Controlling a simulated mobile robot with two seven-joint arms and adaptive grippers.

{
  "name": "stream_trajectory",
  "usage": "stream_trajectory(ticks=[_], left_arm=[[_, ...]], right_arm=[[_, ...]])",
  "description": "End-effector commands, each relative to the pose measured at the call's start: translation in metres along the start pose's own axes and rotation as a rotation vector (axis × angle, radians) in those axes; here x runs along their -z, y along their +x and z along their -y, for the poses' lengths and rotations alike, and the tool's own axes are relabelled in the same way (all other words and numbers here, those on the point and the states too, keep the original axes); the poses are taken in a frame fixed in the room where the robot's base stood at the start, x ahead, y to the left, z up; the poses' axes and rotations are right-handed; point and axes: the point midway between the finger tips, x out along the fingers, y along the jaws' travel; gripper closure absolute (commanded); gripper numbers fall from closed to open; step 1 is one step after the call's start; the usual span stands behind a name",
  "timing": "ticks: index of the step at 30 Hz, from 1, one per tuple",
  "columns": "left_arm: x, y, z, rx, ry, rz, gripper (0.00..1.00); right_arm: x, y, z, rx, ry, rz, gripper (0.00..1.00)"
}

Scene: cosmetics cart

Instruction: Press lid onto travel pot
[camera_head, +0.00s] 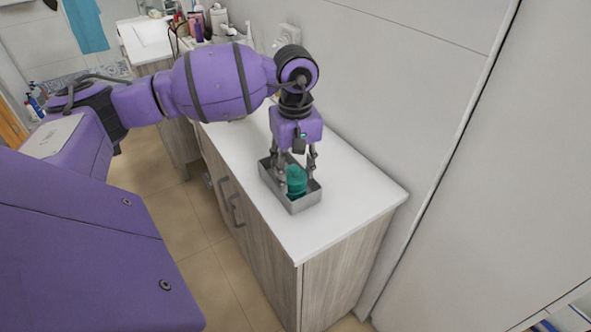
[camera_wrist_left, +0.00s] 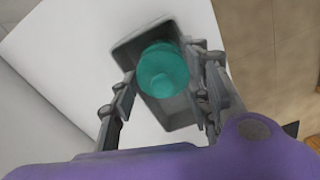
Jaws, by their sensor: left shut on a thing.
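A teal round piece with a small knob, which looks like the lid (camera_wrist_left: 160,60), is between the fingers of my left gripper (camera_head: 298,174). The gripper points down and is shut on it. In the head view the teal lid (camera_head: 296,174) shows between the fingers, inside a small grey metal tray (camera_head: 303,204). The tray also shows in the wrist view (camera_wrist_left: 128,52). Teal also shows lower down in the tray, but I cannot tell where lid ends and travel pot begins, or whether the lid sits level. My right gripper is not in view.
The tray stands on a white countertop (camera_head: 345,193) over a wood-grain cabinet (camera_head: 345,265). A pale wall runs along the counter's right side. The counter's near end is clear. Several bottles (camera_head: 200,25) stand at the far end.

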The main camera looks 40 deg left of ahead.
Motion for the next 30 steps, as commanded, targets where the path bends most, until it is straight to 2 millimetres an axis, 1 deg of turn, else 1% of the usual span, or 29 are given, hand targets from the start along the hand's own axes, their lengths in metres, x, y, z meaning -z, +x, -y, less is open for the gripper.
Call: stream_trajectory(ticks=[11, 12, 16, 23, 27, 28, 30], left_arm=[[0.0000, -0.0001, 0.0000, 0.000, 0.000, 0.000, 0.66], [0.0000, -0.0001, 0.0000, 0.000, 0.000, 0.000, 0.52], [0.0000, 0.0000, 0.0000, 0.000, 0.000, 0.000, 0.35], [-0.0001, 0.0001, 0.0000, 0.000, 0.000, 0.000, 0.34], [-0.0001, 0.0002, 0.0000, 0.000, 0.000, 0.000, 0.17], [-0.0001, 0.0002, 0.0000, 0.000, 0.000, 0.000, 0.15], [-0.0001, 0.0002, 0.0000, 0.000, 0.000, 0.000, 0.15]], right_arm=[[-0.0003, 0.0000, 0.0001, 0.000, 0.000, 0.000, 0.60], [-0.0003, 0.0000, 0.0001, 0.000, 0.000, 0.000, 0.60], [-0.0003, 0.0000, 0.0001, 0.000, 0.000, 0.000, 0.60], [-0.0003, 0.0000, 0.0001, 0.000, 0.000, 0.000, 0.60], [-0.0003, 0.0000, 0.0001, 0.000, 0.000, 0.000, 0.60], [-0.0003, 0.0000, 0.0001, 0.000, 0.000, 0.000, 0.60], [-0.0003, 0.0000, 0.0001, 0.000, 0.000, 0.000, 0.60]])
